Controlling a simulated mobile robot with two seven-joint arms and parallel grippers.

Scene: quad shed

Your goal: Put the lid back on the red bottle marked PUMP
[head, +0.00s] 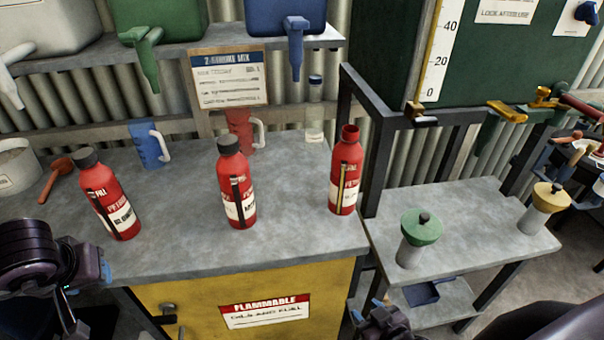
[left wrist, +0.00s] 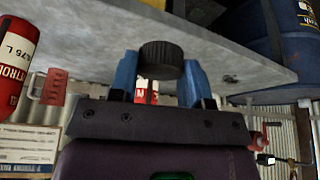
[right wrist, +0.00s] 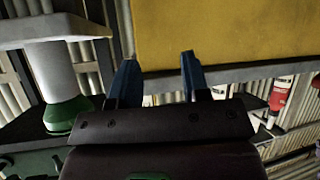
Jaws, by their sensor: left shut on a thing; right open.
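Three red bottles stand upright on the grey bench top. The right one (head: 345,175) has no black lid and shows a bare red neck; its label is too small to read. The left bottle (head: 110,200) and middle bottle (head: 236,185) wear black lids. My left gripper (head: 106,268) is at the bench's front left, its fingertips mostly hidden in the head view. In the left wrist view its blue fingers are shut on a black ribbed lid (left wrist: 161,60).
A blue jug (head: 149,146) and a red jug (head: 240,130) stand behind the bottles, with a clear bottle (head: 314,115) further right. A green-topped container (head: 420,228) stands on the lower right table. The bench front (head: 270,250) is clear.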

